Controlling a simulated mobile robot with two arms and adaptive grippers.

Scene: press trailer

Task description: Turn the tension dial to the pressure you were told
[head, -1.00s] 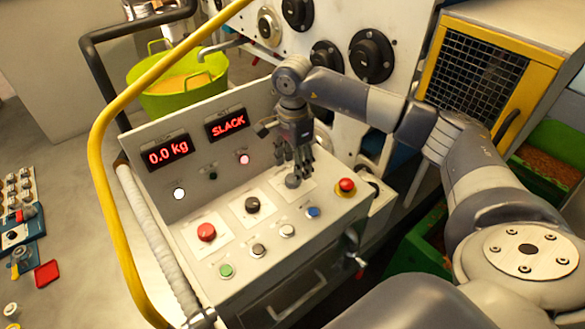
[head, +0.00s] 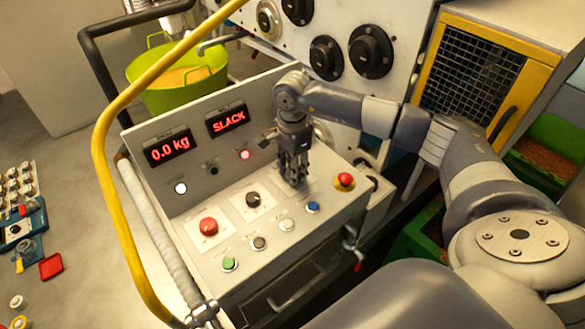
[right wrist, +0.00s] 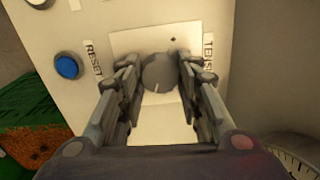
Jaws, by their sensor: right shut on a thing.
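The tension dial is a round grey knob (right wrist: 160,73) on a white plate, with a pale pointer line on its face. In the head view my right gripper (head: 293,181) is lowered onto the panel and hides the dial. In the right wrist view my right gripper (right wrist: 162,80) has its fingers on both sides of the knob, shut on it. A red display (head: 167,149) reads 0.0 kg and another display (head: 228,121) reads SLACK. My left gripper is not in view.
A yellow rail (head: 104,190) runs along the left. A green tub (head: 180,92) stands behind.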

